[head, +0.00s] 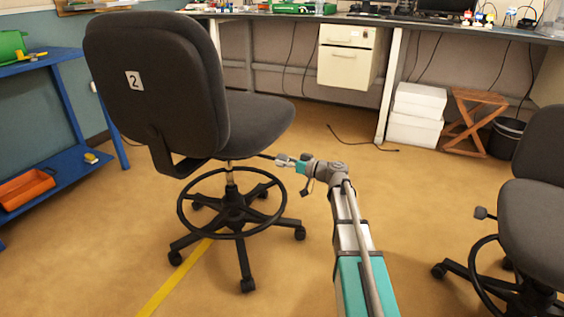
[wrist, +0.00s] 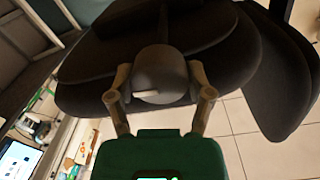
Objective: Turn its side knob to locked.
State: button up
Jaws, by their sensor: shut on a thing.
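A dark grey swivel chair (head: 252,122) with a "2" label on its back stands left of the middle in the head view. My gripper (head: 281,159) is at the right side of this chair, just below the seat. In the wrist view my gripper (wrist: 161,88) has one finger on each side of a round dark grey side knob (wrist: 160,68) and is shut on it. A short pale mark shows on the knob, pointing left in that view. The knob is hidden or too small to make out in the head view. No lock labels can be read.
A second dark chair (head: 530,200) stands at the right edge. White boxes (head: 415,115) and a wooden stool (head: 470,122) stand under the back desk. The floor between the chairs is mostly clear.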

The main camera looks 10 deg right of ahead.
jog(key=m, duration=0.4)
jog(key=shift+s+d+m, duration=0.1)
jog(key=shift+m, duration=0.2)
jog(key=m, duration=0.8)
jog(key=shift+m+g+p, duration=0.3)
jog(key=shift+g+p, duration=0.05)
jog(key=shift+g, duration=0.05)
jog(key=shift+m, duration=1.8)
jog(key=o, duration=1.1)
jog(key=shift+o, duration=0.2)
